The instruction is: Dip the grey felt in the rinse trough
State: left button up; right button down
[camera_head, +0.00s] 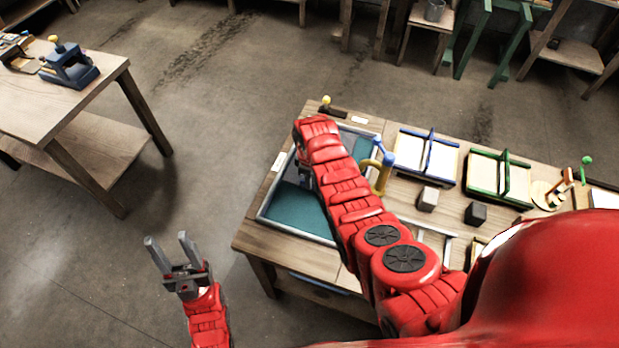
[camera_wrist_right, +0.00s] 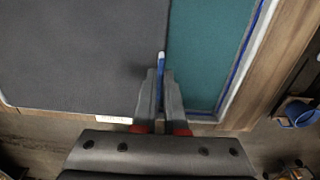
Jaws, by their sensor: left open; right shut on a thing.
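The rinse trough (camera_head: 295,232), with a pale blue rim and teal inside, stands at the left end of the bench. My right gripper (camera_head: 303,172) is over it, mostly hidden by its own red arm in the head view. In the right wrist view the fingers (camera_wrist_right: 161,85) are closed at the straight edge of a broad grey sheet, apparently the grey felt (camera_wrist_right: 80,55). A thin blue piece with a pale tip (camera_wrist_right: 161,66) shows between them. Teal shows beside the sheet; its height above the trough is unclear. My left gripper (camera_head: 168,241) is open and empty over the floor.
Blue-framed (camera_head: 426,154) and green-framed (camera_head: 497,174) trays stand to the right on the bench, with a pale block (camera_head: 428,198) and a dark block (camera_head: 475,213) before them. A blue stand with a yellow handle (camera_head: 383,165) is close beside my right arm. Open floor surrounds my left gripper.

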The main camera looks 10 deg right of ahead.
jog(key=shift+f+b, duration=3.5)
jog(key=shift+f, duration=0.95)
jog(key=b, duration=0.1)
jog(key=w+d+b, duration=0.1)
jog(key=b, duration=0.1)
jog(key=shift+w+f, duration=0.25)
jog(key=shift+w, duration=0.05)
jog(key=shift+w+d+r+b, duration=0.25)
jog(key=shift+w+d+b, duration=0.15)
jog(key=shift+b, duration=0.3)
jog(key=shift+a+r, duration=0.1)
